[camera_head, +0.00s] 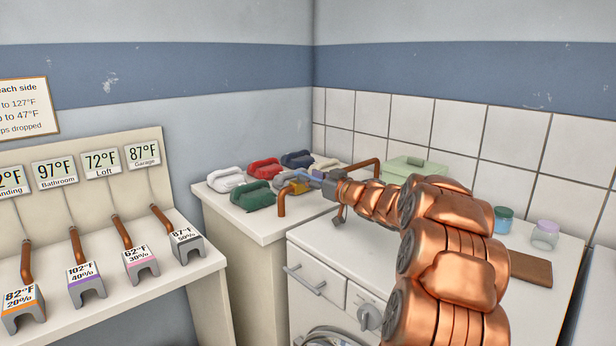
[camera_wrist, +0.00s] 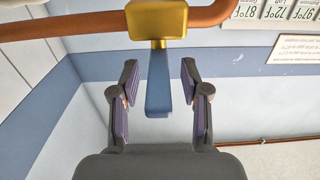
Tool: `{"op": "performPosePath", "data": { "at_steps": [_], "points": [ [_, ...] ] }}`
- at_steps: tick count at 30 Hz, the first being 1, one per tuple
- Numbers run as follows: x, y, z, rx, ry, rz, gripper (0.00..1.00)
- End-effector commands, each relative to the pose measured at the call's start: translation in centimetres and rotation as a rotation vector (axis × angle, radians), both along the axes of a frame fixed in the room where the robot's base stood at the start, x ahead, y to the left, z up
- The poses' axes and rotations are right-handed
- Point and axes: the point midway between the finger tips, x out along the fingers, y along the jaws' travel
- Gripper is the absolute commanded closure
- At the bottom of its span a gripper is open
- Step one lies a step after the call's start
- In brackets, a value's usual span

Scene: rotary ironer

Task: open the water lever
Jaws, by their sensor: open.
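The water lever (camera_wrist: 158,88) is a blue bar on a yellow valve body (camera_wrist: 157,20), set in a copper pipe (camera_wrist: 70,28), in the wrist view. In the wrist view my gripper (camera_wrist: 159,82) is open, with one finger on each side of the blue lever and a gap on both sides. My copper arm hides part of the pipe in the camera_head view.
Folded coloured cloths (camera_head: 262,168) lie on the counter left of the pipe. A green box (camera_head: 408,168), lidded jars (camera_head: 545,234) and a brown board (camera_head: 530,269) are behind and right of my arm. A shelf (camera_head: 120,300) with labelled grey blocks stands at left.

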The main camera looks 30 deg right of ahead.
Motion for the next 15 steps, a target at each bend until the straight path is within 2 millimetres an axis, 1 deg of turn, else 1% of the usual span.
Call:
{"op": "performPosePath", "data": {
  "at_steps": [3, 6, 15],
  "points": [
    [1.1, 0.2, 0.0, 0.0, 0.001, 0.0, 0.54],
    [1.6, 0.1, 0.0, -0.001, 0.001, -0.003, 0.54],
    [1.8, 0.0, 0.0, -0.001, 0.001, -0.005, 0.54]
  ]
}}
